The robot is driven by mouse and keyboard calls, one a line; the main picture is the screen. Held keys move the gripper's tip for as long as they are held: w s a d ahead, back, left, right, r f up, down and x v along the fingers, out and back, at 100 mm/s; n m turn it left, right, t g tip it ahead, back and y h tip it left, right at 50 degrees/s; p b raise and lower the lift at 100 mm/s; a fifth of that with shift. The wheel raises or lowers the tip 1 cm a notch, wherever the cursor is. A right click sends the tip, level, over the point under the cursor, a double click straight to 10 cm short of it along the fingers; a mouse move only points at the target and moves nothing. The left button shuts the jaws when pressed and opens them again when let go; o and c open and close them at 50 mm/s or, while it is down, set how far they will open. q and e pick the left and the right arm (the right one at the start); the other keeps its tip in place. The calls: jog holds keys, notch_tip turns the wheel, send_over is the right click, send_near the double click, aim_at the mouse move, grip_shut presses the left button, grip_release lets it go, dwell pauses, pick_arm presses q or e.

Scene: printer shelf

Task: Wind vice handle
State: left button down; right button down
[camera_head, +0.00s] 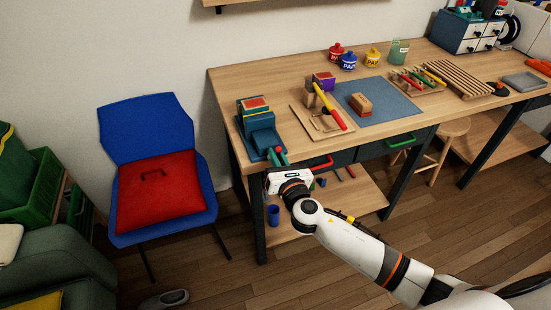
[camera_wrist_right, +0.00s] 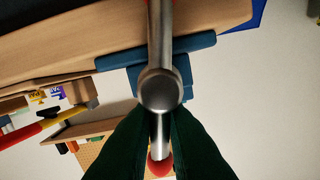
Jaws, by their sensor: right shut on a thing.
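The blue vice (camera_head: 258,133) is mounted at the left end of the wooden workbench (camera_head: 225,88). In the right wrist view, part of the blue vice (camera_wrist_right: 188,45) shows behind the steel handle (camera_wrist_right: 160,35). The handle is a straight bar through a round metal hub (camera_wrist_right: 160,90), with a red knob (camera_wrist_right: 159,167) at its lower end. My right gripper (camera_wrist_right: 159,125) has its dark green fingers shut on the bar between hub and red knob. In the head view, my right gripper (camera_head: 281,157) is at the bench's front edge, just below the vice. My left gripper is not in view.
A blue chair (camera_head: 150,122) with a red cushion (camera_head: 165,190) stands left of the bench. A red-handled tool (camera_head: 330,105) lies on a wooden board right of the vice. A blue cup (camera_head: 273,215) stands on the lower shelf. Paint pots (camera_head: 348,62) stand at the back.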

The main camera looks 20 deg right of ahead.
jog(key=m, duration=0.2)
jog(key=m+b, duration=0.1)
jog(key=d+m+b, duration=0.1)
jog(key=m, duration=0.1)
jog(key=shift+f+m, duration=0.3)
jog(key=shift+f, duration=0.05)
jog(key=f+m, duration=0.1)
jog(key=m, duration=0.4)
jog(key=m+b, duration=0.1)
jog(key=m, duration=0.3)
jog(key=f+m+b, duration=0.1)
jog(key=m, duration=0.4)
jog(key=shift+d+f+m, duration=0.3)
jog(key=c, duration=1.5)
grip_release()
jog(key=shift+a, duration=0.1)
jog(key=shift+o, duration=0.2)
jog(key=shift+f+b, duration=0.15)
jog(key=shift+b, duration=0.15)
jog(key=shift+s, duration=0.1)
